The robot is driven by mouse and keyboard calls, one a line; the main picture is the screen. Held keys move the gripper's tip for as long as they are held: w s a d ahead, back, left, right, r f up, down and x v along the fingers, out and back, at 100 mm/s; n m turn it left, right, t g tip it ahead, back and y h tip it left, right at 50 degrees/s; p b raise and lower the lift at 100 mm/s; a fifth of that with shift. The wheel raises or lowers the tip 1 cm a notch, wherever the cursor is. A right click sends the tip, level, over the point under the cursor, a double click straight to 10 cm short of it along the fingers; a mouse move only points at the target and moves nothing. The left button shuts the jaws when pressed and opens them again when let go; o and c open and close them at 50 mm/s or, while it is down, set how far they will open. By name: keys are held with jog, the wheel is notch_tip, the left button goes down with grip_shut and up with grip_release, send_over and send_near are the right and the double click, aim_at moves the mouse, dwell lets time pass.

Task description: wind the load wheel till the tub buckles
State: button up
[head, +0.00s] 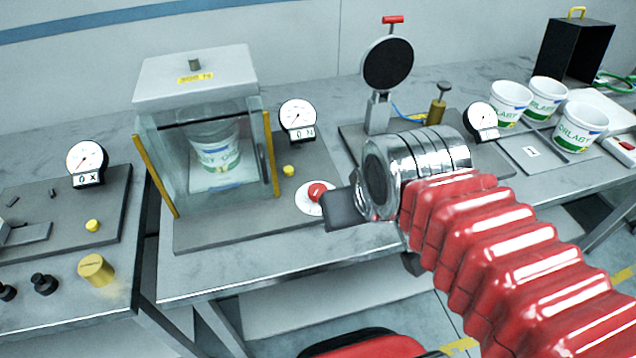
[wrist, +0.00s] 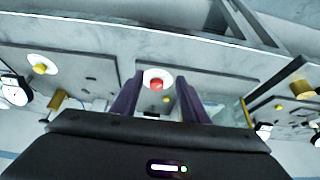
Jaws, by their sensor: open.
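A white tub with green print (head: 218,158) stands upright inside a clear-walled box (head: 200,75) with a white lid marked 300 N. Its sides look unbuckled. A dial (head: 298,118) beside the box shows 0 N. A red knob on a white disc (head: 317,194) sits on the same base plate; I cannot tell whether it is the load wheel. My gripper (head: 338,208) is open, its dark fingers close to the right of this disc. In the wrist view the red knob (wrist: 156,83) shows between the two fingers (wrist: 157,98); contact cannot be told.
A yellow button (head: 288,171) is near the dial. A stand with a black disc and red handle (head: 388,62) is behind my arm. Several tubs (head: 545,98) stand at right near a black box (head: 575,52). Another gauge station (head: 65,205) is at left.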

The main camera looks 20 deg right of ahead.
jog(key=o, duration=0.3)
jog(key=shift+w+a+r+n, duration=0.1)
jog(key=shift+w+r+n, duration=0.2)
jog(key=shift+w, duration=0.2)
jog(key=w+r+n+g, duration=0.1)
jog(key=w, duration=0.2)
jog(key=w+n+g, duration=0.1)
jog(key=w, duration=0.2)
jog(key=w+r+n+g, duration=0.1)
jog(key=w, duration=0.2)
jog(key=shift+a+r+n, duration=0.1)
jog(key=shift+r+n, duration=0.2)
jog(key=shift+r, duration=0.05)
jog(key=n+g, duration=0.3)
jog(key=n, duration=0.1)
send_over(317, 189)
jog(key=f, duration=0.2)
jog(key=shift+r, duration=0.2)
jog(key=shift+f, duration=0.1)
notch_tip(317, 189, down, 14)
jog(key=shift+r, duration=0.15)
